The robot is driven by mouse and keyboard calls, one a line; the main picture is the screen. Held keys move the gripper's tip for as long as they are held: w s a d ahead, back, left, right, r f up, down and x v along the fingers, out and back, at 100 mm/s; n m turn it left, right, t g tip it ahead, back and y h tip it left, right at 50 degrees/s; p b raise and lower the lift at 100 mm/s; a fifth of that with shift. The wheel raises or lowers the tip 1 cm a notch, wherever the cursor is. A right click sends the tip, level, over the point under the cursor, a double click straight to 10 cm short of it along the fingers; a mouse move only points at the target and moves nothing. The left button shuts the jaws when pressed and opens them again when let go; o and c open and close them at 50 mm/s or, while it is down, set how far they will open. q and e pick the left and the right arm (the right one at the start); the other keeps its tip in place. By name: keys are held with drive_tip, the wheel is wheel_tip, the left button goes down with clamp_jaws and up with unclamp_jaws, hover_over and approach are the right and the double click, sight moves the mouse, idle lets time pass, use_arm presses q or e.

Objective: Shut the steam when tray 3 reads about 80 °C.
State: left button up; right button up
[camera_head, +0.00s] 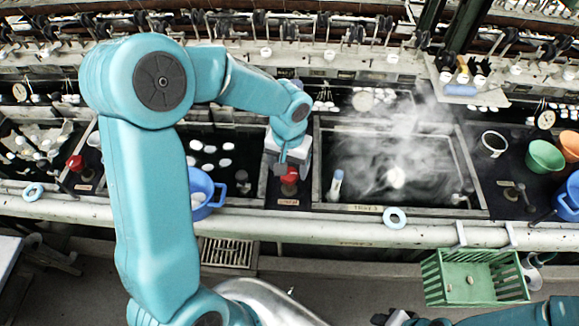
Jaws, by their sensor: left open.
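Tray 3 (398,210) is a dark rectangular basin right of centre, with a label on its front edge. White steam (395,150) rises from its water. A white and blue upright stick (336,186), perhaps a thermometer, stands in its front left corner; no reading can be made out. A red valve knob (289,182) sits on the dark panel left of tray 3. My left gripper (281,168) is open, pointing down just above and behind the knob; whether it touches cannot be told. My right arm's end (395,318) shows at the bottom edge, cut off.
Another red knob (75,163) is further left. A green crate (470,278) hangs at right, below green and orange bowls.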

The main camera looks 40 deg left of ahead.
use_arm(q)
drive_tip(key=shift+d+f, duration=0.15)
drive_tip(key=shift+f, duration=0.8)
drive_tip(key=c, duration=1.1)
drive_tip(key=shift+o, duration=0.2)
drive_tip(key=shift+m, duration=0.3)
drive_tip(key=m+b, duration=0.1)
drive_tip(key=m, duration=0.2)
drive_tip(key=shift+w, duration=0.1)
drive_tip(key=shift+r+m, duration=0.1)
drive_tip(key=shift+m, duration=2.6)
